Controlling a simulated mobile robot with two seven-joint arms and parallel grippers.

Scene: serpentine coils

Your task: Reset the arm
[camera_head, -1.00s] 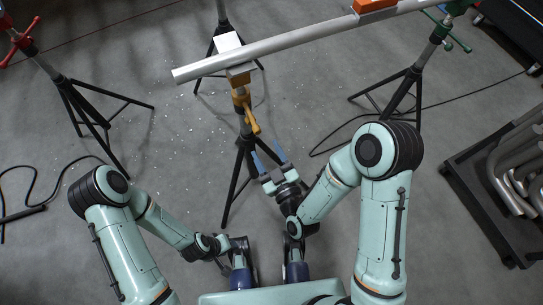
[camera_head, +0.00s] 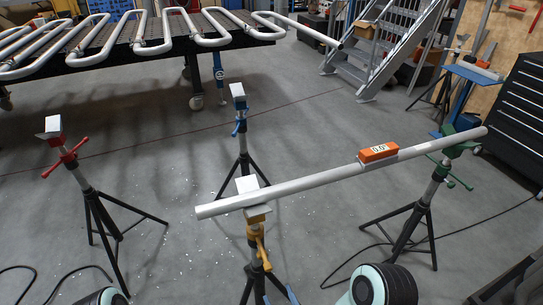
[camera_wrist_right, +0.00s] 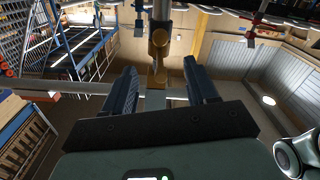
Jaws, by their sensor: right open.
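My right gripper (camera_wrist_right: 162,88) is open and empty in the right wrist view, its two dark fingers apart. The yellow-headed stand (camera_wrist_right: 157,45) shows beyond and between them. In the head view only a blue fingertip of this gripper (camera_head: 291,294) shows at the bottom edge, beside the yellow-headed stand (camera_head: 256,235). The elbow of my right arm (camera_head: 378,287) is at the bottom, and a bit of my left arm (camera_head: 103,297) is at the bottom left. My left gripper is out of view.
A straight pipe (camera_head: 310,182) lies across the yellow-headed and green-headed (camera_head: 449,160) stands. An orange level (camera_head: 378,153) sits on it. Red-headed (camera_head: 67,158) and blue-headed (camera_head: 240,118) stands are empty. Serpentine coils (camera_head: 150,35) lie on a table behind. Cables cross the floor.

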